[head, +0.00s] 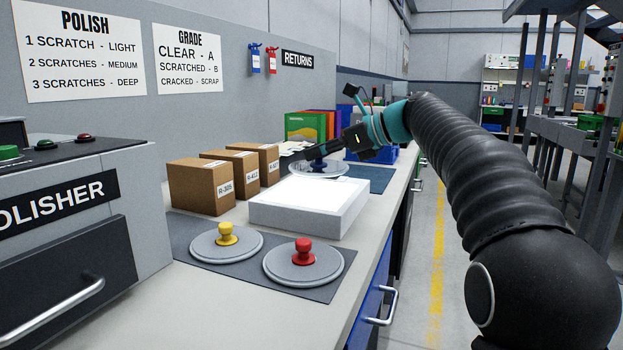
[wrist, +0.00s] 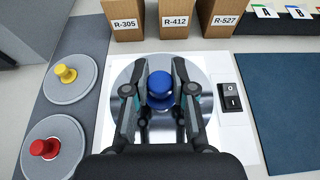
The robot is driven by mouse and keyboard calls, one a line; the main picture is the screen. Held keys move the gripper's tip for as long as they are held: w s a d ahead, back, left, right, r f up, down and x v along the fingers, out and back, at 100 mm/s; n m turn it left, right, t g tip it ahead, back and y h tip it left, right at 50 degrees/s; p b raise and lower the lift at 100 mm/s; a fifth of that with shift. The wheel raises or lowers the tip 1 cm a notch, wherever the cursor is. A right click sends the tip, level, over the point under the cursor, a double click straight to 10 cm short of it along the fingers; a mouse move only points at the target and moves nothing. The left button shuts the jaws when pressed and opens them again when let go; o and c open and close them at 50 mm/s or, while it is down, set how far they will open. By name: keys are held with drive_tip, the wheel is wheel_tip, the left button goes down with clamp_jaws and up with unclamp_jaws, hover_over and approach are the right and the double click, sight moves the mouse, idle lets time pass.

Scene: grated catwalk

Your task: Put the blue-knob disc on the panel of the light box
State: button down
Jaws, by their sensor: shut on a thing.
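My gripper (wrist: 160,98) is shut on the blue knob (wrist: 160,86) of a shiny, clear-looking disc (wrist: 142,72). In the head view, the disc (head: 333,170) appears level above the far part of the white light box (head: 307,212), with my gripper (head: 318,160) reaching in from the right. In the wrist view, the disc covers much of the light box panel (wrist: 205,150) and looks raised above it. The exact gap is hard to judge. A black rocker switch (wrist: 230,97) sits on the box to the right of the disc.
A yellow-knob disc (head: 227,243) and a red-knob disc (head: 303,262) lie on a grey mat beside the box. Several cardboard boxes (head: 201,187) stand behind it. A blue mat (wrist: 278,110) lies clear on its other side. The polisher (head: 80,210) stands at left.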

sight(315, 172)
drive_tip(key=shift+a+f, duration=0.6)
drive_tip(key=shift+a, duration=0.25)
drive_tip(key=shift+f+b, duration=0.65)
drive_tip(key=shift+f, duration=1.2)
drive_tip(key=shift+f, duration=0.1)
drive_tip(key=c, duration=1)
unclamp_jaws()
drive_tip(key=shift+d+r, duration=0.25)
drive_tip(key=shift+d, duration=0.1)
drive_tip(key=p+v, duration=0.1)
drive_tip(key=v, duration=1)
drive_tip(key=shift+s+d, duration=0.15)
